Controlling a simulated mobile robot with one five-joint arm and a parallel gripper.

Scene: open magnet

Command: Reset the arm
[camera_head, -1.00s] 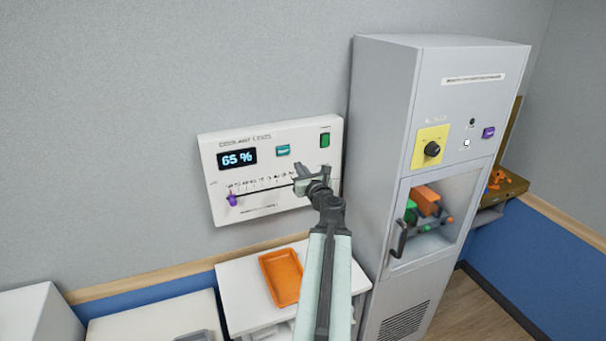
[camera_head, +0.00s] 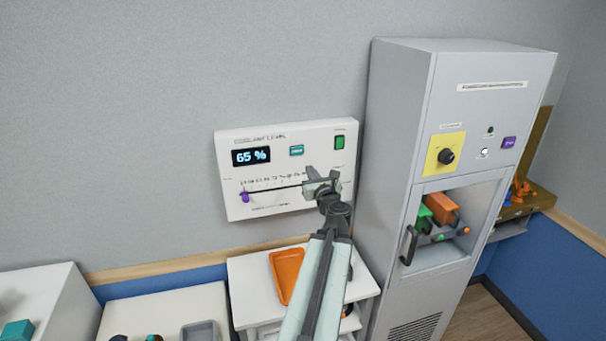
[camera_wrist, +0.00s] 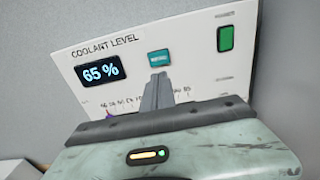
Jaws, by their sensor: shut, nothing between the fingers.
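My gripper (camera_head: 321,181) is raised on my extended arm in front of the right part of the coolant level panel (camera_head: 232,205) in the head view. Its fingers are shut with nothing between them. In the wrist view the shut fingers (camera_wrist: 157,92) show against the panel (camera_wrist: 190,62), below its teal button (camera_wrist: 159,58). I cannot tell whether the fingertips touch the panel. The panel's display (camera_head: 251,156) reads 65 %. A purple slider knob (camera_head: 244,197) sits at the left end of the scale, apart from my gripper.
A tall grey cabinet (camera_head: 395,130) stands close to the right of my arm, with an orange and a green item inside. Below the panel, an orange tray (camera_head: 287,272) lies on a white stand (camera_head: 245,284). A grey tray (camera_head: 199,331) lies further left. A green switch (camera_head: 339,143) is on the panel.

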